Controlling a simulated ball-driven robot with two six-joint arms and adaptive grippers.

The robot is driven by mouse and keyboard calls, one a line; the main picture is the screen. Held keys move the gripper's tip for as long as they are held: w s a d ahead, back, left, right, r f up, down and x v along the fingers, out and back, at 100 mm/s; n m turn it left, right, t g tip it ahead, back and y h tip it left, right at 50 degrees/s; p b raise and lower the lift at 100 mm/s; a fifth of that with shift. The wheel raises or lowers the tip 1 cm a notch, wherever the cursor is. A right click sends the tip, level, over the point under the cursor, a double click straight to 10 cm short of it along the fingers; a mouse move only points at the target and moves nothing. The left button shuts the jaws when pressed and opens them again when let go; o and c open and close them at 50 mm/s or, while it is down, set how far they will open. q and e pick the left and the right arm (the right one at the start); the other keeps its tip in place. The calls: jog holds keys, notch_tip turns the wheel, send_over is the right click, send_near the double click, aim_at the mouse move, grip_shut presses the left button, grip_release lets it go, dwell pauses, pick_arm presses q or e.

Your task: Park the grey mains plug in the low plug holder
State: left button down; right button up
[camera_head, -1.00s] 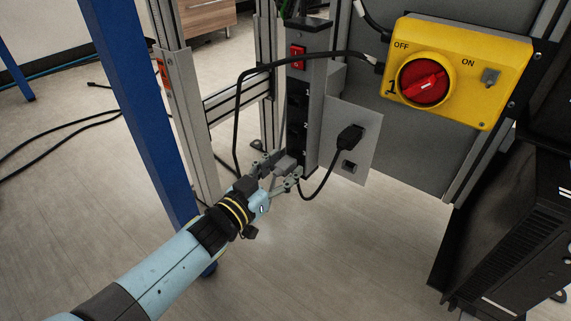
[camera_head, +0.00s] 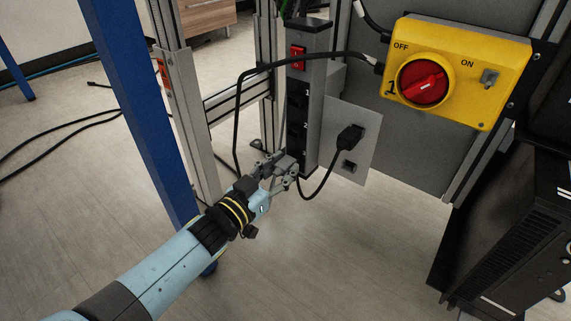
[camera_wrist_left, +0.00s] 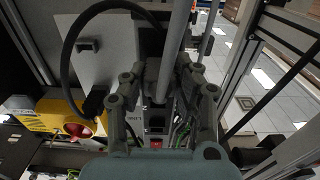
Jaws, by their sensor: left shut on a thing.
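The grey mains plug (camera_head: 284,163) is at the lower end of the upright socket strip (camera_head: 312,120), apparently against its lowest socket. Its seating is hidden. My left gripper (camera_head: 279,168) is shut on the plug. In the left wrist view, the gripper's fingers (camera_wrist_left: 158,82) stand either side of it, in front of the strip. A grey plate (camera_head: 368,120) beside the strip holds a black plug (camera_head: 350,138) at its upper place. Below that is a small dark holder (camera_head: 348,167), empty; it also shows in the left wrist view (camera_wrist_left: 88,45). My right gripper is not in view.
A yellow switch box (camera_head: 460,72) with a red knob is above right. A black cable (camera_head: 239,110) loops left of the strip; another hangs from the black plug. A blue post (camera_head: 150,110) and metal frame (camera_head: 183,120) stand left. Floor in front is clear.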

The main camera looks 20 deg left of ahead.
aim_at(275, 175)
pick_arm(q)
jog(key=shift+s, duration=0.1)
jog(key=shift+p+v, duration=0.75)
jog(key=shift+v, duration=1.7)
